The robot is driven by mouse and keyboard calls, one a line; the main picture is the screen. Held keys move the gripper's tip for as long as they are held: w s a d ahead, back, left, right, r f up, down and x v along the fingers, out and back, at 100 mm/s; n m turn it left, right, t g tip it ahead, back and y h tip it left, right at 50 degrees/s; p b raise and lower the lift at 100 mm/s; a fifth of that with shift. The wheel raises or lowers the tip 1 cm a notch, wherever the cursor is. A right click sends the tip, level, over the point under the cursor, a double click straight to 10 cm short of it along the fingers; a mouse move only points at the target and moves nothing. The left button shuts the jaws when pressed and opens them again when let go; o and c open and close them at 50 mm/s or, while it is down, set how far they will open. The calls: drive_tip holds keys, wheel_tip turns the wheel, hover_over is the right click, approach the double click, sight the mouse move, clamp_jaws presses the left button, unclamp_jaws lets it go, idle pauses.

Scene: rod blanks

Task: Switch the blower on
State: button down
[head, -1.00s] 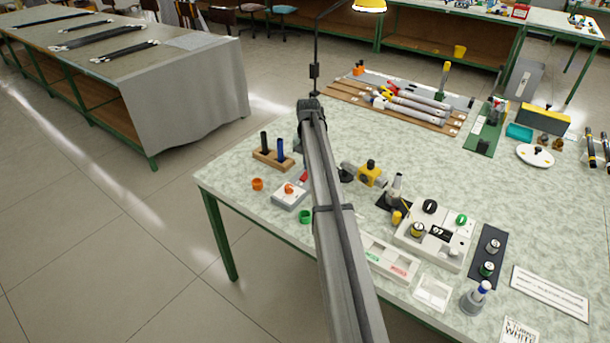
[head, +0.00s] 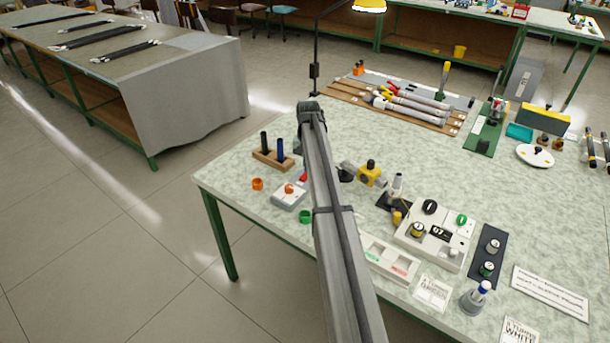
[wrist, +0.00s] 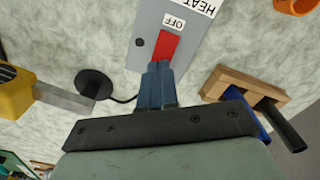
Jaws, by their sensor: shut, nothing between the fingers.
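The blower's grey-white control box (head: 290,196) is on the table's left part, with an orange knob on top and a red switch (head: 303,176) partly behind my arm. In the wrist view the box (wrist: 143,50) shows the red switch (wrist: 168,46) beside an OFF label (wrist: 174,22) and a HEAT label. My gripper (wrist: 158,66) is shut and empty, its blue-grey fingertips at the switch's near end. I cannot tell whether they touch it or which way the switch is tipped. In the head view my arm hides the gripper.
A wooden block (head: 272,158) with a black and a blue rod stands close by; it also shows in the wrist view (wrist: 243,86). A round black base (wrist: 94,84) with a cable and a yellow tool (wrist: 17,90) are on the other side. Orange and green rings lie near the box.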

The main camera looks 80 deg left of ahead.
drive_tip(key=shift+f, duration=0.65)
idle(0.5)
drive_tip(key=shift+r, duration=0.15)
drive_tip(key=shift+r, duration=3.35)
